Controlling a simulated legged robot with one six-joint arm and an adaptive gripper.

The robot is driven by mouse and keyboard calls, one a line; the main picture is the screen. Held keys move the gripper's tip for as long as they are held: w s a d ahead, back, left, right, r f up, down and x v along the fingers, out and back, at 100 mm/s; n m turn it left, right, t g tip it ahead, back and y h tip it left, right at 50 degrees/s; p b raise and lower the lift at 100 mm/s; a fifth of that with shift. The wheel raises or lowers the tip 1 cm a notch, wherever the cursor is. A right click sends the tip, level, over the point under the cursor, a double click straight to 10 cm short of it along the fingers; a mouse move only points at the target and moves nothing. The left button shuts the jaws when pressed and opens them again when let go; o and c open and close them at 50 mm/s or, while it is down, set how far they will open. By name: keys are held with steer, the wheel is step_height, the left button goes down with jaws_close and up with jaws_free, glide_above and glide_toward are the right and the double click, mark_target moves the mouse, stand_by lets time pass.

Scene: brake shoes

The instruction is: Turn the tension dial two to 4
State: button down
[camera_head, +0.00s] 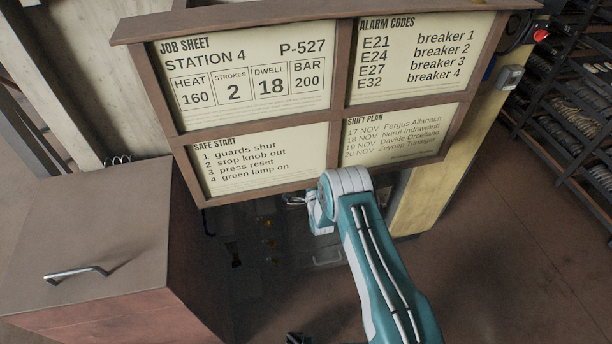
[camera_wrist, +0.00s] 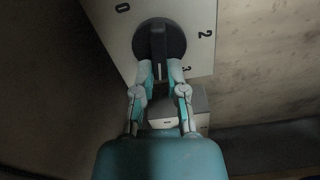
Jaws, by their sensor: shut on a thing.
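The black dial (camera_wrist: 158,38) is a round knob with a raised grip bar on a pale plate (camera_wrist: 206,14) in the wrist view. The printed marks 0, 2 and 3 show around it, turned sideways. A white line on the bar points down in the picture, past the 3, to between my fingers. Any mark there is hidden. My gripper (camera_wrist: 161,74) is shut on the lower end of the bar. In the head view my arm reaches below the notice board, and the dial cannot be made out.
A framed notice board (camera_head: 338,75) hangs above my arm, close over it. A brown cabinet (camera_head: 95,235) with a metal handle stands at left. Racks of parts (camera_head: 570,100) stand at right. A grey box (camera_wrist: 190,108) sits just below the dial plate in the wrist view.

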steer(key=shift+s+d+f+m, duration=0.1)
steer(key=shift+f+m, duration=0.2)
steer(key=shift+m, duration=0.7)
steer(key=shift+d+f+m, duration=0.1)
steer(key=shift+f+m, duration=0.15)
steer(key=shift+m, duration=0.75)
steer(key=shift+f, duration=0.1)
steer(key=c, duration=0.7)
jaws_free()
steer(key=shift+a, duration=0.15)
steer(key=v, duration=1.2)
